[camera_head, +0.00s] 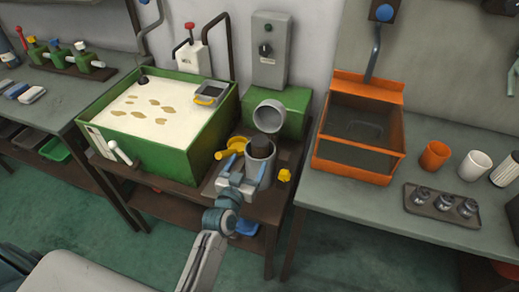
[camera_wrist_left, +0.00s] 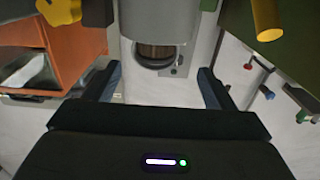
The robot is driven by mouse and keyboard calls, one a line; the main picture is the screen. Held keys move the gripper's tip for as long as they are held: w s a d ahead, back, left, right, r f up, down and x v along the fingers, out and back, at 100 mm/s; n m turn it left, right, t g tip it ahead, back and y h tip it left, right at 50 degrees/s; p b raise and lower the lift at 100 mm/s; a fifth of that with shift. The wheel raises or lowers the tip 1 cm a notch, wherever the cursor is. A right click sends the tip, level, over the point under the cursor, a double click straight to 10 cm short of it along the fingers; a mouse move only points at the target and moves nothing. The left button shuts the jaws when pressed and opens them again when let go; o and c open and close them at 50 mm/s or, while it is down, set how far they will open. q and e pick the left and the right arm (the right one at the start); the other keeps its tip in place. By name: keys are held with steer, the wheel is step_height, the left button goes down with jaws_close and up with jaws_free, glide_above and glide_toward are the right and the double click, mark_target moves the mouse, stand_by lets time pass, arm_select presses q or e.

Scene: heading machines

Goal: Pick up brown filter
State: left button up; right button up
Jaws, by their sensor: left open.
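The brown filter (camera_head: 258,148) shows as a dark round piece in the mouth of a grey cylindrical housing (camera_head: 263,165), with the round grey lid (camera_head: 269,115) tilted open behind it. In the left wrist view the filter (camera_wrist_left: 159,50) shows as a brown band at the housing's mouth (camera_wrist_left: 158,18); the rest is hidden. My left gripper (camera_head: 246,171) is at the front of the housing in the head view. Its fingers (camera_wrist_left: 160,80) are spread and empty, with the filter ahead between them in the wrist view. My right gripper is not in view.
A yellow knob (camera_head: 284,175) is close on the right. An orange tank (camera_head: 345,165), cups and a tray (camera_head: 415,207) occupy the right bench.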

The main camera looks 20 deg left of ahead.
mark_target(257, 151)
arm_select(q)
steer(key=w+p, duration=0.1)
steer(key=w, duration=0.3)
steer(key=shift+r, duration=0.1)
steer(key=w, duration=0.3)
steer(key=w+d, duration=0.1)
steer(key=w, duration=0.1)
steer(key=shift+w+f+p, duration=0.3)
steer(key=shift+f+p, duration=0.05)
steer(key=shift+p, duration=0.05)
steer(key=shift+w+f, duration=0.1)
steer(key=shift+w, duration=0.15)
steer(key=shift+s, duration=0.1)
steer(key=shift+c, duration=0.5)
steer(key=c, duration=1.1)
